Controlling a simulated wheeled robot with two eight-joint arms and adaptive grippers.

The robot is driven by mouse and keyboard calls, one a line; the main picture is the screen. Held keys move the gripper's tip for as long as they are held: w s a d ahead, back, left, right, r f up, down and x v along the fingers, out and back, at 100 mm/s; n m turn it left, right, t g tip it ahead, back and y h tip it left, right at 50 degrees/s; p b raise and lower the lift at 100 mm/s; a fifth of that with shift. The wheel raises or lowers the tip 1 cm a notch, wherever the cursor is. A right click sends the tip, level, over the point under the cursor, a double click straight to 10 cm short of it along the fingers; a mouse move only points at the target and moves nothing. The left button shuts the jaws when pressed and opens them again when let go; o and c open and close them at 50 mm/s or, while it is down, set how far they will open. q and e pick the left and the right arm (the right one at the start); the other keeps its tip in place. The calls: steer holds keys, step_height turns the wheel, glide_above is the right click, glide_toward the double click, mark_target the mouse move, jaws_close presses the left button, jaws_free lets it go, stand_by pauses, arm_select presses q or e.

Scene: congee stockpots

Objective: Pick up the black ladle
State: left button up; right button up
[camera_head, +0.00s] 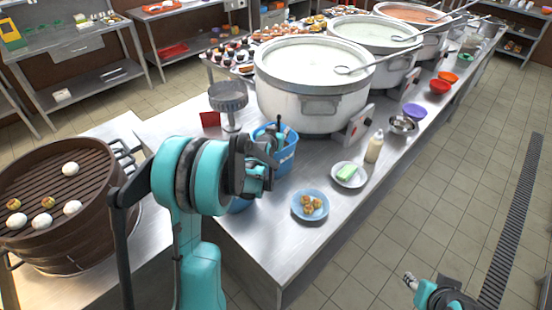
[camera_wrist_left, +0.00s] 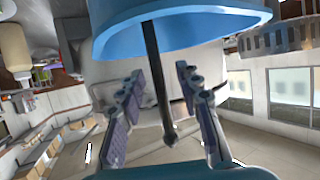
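A blue container (camera_head: 287,160) stands on the steel table beside the large white pot, partly hidden by my left gripper. The black ladle's thin handle (camera_wrist_left: 153,55) sticks out of it in the left wrist view; its other end is hidden inside the container (camera_wrist_left: 185,22). My left gripper (camera_head: 280,140) is at the container's rim. In the left wrist view its two fingers (camera_wrist_left: 159,75) are spread, with the handle between them and a gap on each side. My right gripper (camera_head: 409,280) is low at the bottom right, over the floor and away from the table; its opening is unclear.
A grey strainer-like stand (camera_head: 229,98) and a red card (camera_head: 210,119) are left of the container. A blue plate with food (camera_head: 310,205), a plate with a green item (camera_head: 348,174) and a bottle (camera_head: 375,147) lie to the right. A brown steamer (camera_head: 70,238) stands at left.

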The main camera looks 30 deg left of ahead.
arm_select(q)
jaws_close()
steer(key=shift+r, duration=0.15)
step_height(320, 180, up, 10)
steer(key=p, duration=0.3)
steer(key=shift+p, duration=0.4)
step_height(320, 180, up, 12)
steer(key=p, duration=0.8)
steer(key=shift+f, duration=0.2)
